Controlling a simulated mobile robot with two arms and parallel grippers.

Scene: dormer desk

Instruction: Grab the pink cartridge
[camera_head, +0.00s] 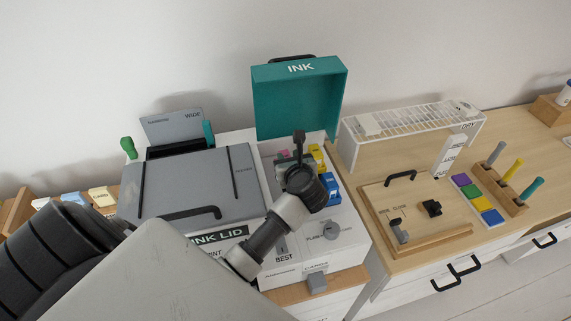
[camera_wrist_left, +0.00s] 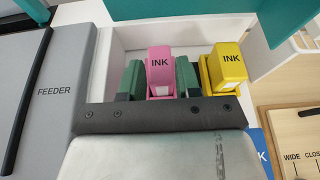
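The pink cartridge (camera_wrist_left: 160,70), marked INK, stands in the open ink bay of the printer. In the head view only a small part of it (camera_head: 283,154) shows behind my left gripper (camera_head: 299,145). In the left wrist view the two dark green fingers of my left gripper (camera_wrist_left: 160,82) lie against its left and right sides, with no clear gap. The cartridge's lower part is hidden by the gripper's dark bar. My right gripper is not in view.
A yellow cartridge (camera_wrist_left: 228,68) stands close right of the pink one; a blue cartridge (camera_head: 331,189) is nearer the front. The raised teal ink lid (camera_head: 298,100) stands behind the bay. The grey feeder cover (camera_head: 190,185) lies left. A wooden board (camera_head: 440,225) lies right.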

